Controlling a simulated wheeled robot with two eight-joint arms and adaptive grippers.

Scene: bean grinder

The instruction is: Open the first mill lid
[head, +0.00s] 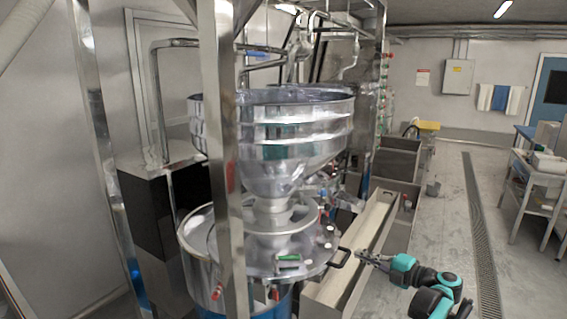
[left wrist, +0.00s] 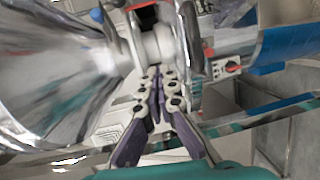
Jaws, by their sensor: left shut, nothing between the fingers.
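The mill (head: 270,180) stands in the middle of the head view, with a wide silver hopper (head: 295,125) above a round metal lid (head: 315,255). The lid lies flat on the mill body. A dark handle (head: 340,258) sticks out from its right edge. My left gripper (head: 360,254) is just right of this handle, shut and empty; I cannot tell whether it touches it. In the left wrist view my left gripper (left wrist: 157,78) has its fingers together, pointing at the shiny mill parts. The handle is not clear there. My right gripper is not in view.
A steel post (head: 220,150) stands in front of the mill. A long metal trough (head: 360,245) runs beside it on the right. A metal table (head: 540,180) stands at the far right. The floor (head: 455,220) between trough and table is clear.

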